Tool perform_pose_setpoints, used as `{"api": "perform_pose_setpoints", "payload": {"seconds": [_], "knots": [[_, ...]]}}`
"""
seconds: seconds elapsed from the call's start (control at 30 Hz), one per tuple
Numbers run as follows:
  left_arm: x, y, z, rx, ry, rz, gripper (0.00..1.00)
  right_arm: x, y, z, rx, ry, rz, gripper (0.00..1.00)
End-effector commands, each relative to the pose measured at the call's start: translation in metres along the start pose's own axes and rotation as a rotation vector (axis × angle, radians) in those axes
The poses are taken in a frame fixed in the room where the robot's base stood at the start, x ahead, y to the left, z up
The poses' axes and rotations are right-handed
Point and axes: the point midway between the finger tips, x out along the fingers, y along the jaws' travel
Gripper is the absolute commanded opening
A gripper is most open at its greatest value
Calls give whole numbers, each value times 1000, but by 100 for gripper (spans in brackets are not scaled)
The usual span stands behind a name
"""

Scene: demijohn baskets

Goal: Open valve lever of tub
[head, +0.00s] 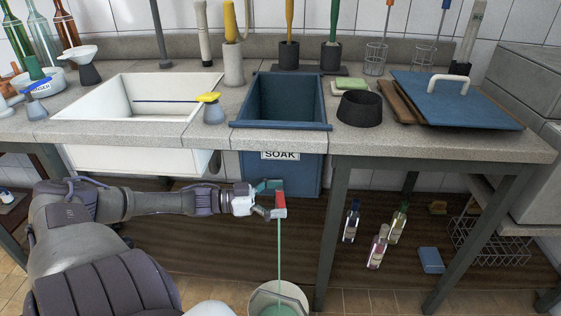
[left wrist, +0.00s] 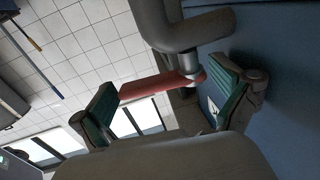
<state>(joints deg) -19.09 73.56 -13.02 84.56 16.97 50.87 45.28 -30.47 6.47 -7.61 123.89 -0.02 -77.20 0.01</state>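The blue tub (head: 284,108) marked SOAK is set into the counter, its front hanging below. At the bottom of its front is the red valve lever (head: 281,200). In the left wrist view the red lever (left wrist: 160,85) lies across the gap between my fingers, beside the grey valve pipe (left wrist: 190,32). My left gripper (head: 268,198) is at the lever with its fingers apart; contact is unclear. It also shows in the left wrist view (left wrist: 165,105). A thin green stream (head: 280,250) runs from the valve into a bucket (head: 262,292) below. My right gripper is not in view.
A white basin (head: 135,100) is left of the tub. A black bowl (head: 358,107) and a blue lid (head: 455,98) lie on the counter to the right. Table legs (head: 335,220) and several bottles (head: 378,245) on the lower shelf are right of my gripper.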

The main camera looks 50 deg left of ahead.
Motion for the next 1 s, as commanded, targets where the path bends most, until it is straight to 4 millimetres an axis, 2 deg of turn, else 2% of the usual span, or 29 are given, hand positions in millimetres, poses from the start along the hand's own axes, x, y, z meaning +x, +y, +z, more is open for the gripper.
{"api": "perform_pose_setpoints", "payload": {"seconds": [0.23, 0.37, 1.0], "knots": [[-2, 0, 0, -1, -1, -1, 100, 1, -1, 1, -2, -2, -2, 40], [-12, 0, 2, -2, -6, -2, 100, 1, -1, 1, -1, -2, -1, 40], [-92, 0, 2, -4, -5, 0, 100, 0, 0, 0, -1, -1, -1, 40]]}}
